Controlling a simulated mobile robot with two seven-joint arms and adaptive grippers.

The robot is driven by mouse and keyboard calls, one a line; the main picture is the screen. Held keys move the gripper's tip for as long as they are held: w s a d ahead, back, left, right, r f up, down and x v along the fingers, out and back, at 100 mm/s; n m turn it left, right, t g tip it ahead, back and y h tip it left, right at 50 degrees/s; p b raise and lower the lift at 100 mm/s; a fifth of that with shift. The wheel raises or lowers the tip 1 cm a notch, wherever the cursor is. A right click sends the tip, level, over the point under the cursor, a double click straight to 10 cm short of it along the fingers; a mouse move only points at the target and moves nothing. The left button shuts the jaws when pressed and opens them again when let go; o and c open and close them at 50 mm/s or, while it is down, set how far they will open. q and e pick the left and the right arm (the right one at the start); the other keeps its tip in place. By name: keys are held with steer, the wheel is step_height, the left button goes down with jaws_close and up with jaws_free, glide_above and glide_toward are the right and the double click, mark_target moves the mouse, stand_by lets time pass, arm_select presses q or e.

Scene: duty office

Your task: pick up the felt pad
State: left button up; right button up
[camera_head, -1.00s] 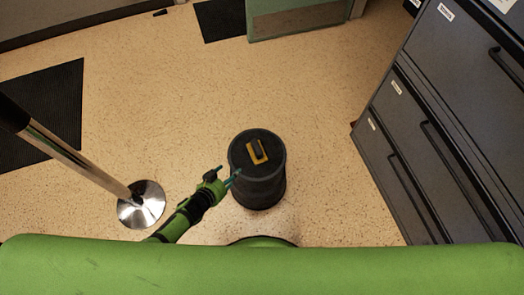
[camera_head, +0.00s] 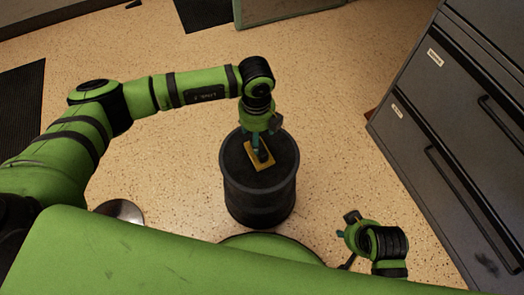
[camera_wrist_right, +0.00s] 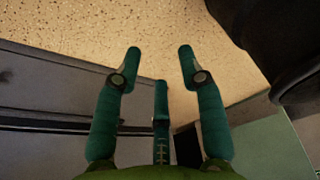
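A black drum (camera_head: 258,205) stands on the floor. On its top lies a flat yellow rectangle (camera_head: 249,158) with a dark piece (camera_head: 263,156) over its middle; which of these is the felt pad I cannot tell for sure. My left gripper (camera_head: 262,146) points down right over them, its fingertips at or just above the dark piece. Whether its fingers touch or grip it is hidden. My right gripper (camera_head: 346,227) is low, to the right of the drum. In the right wrist view its fingers (camera_wrist_right: 158,70) are spread with nothing between them.
Dark drawer cabinets (camera_head: 455,110) stand on the right. The round metal base of a post (camera_head: 120,211) shows at the left, partly behind my arm. A dark mat (camera_head: 22,105) lies at the far left. The speckled floor behind the drum is clear.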

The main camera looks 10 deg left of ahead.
mark_target(264, 159)
arm_select(q)
steer(key=f, duration=0.2)
steer(key=f+b, duration=0.1)
steer(key=f, duration=0.2)
steer(key=shift+s+a+f, duration=0.1)
steer(key=shift+s+f, duration=0.1)
steer(key=shift+f, duration=0.55)
steer(key=c, duration=1.3)
arm_select(e)
steer(key=v, duration=0.4)
steer(key=shift+w+r, duration=0.2)
steer(key=shift+r, duration=0.3)
